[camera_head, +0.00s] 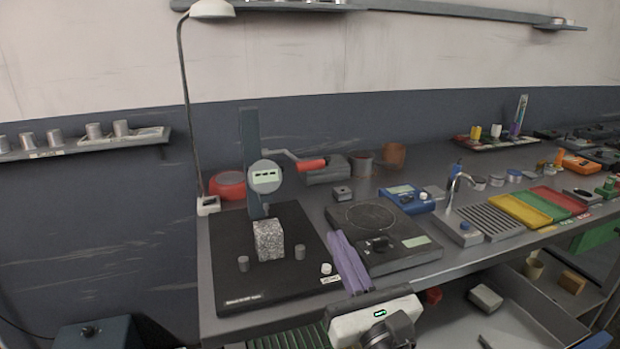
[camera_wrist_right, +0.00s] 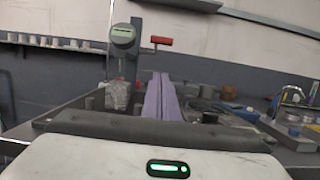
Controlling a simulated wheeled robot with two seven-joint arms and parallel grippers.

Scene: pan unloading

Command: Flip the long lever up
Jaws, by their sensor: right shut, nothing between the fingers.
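A measuring stand (camera_head: 252,140) with a round dial display (camera_head: 265,176) rises from a black base plate (camera_head: 225,285). Its long silver lever has a red grip (camera_head: 312,165) and sticks out to the right, sloping slightly down. The red grip also shows in the right wrist view (camera_wrist_right: 161,40). A speckled grey block (camera_head: 268,240) sits under the dial. My right gripper (camera_head: 338,240), with purple fingers, is shut and empty. It is in front of and below the lever, apart from it, near the base's right edge. My left gripper is not in view.
A black hotplate-like device (camera_head: 385,240) is just right of my fingers. A red round container (camera_head: 228,185) and grey box (camera_head: 328,170) stand behind. A blue meter (camera_head: 408,198), a tap (camera_head: 455,190) and coloured trays (camera_head: 545,203) fill the right side. A lamp (camera_head: 211,9) hangs above.

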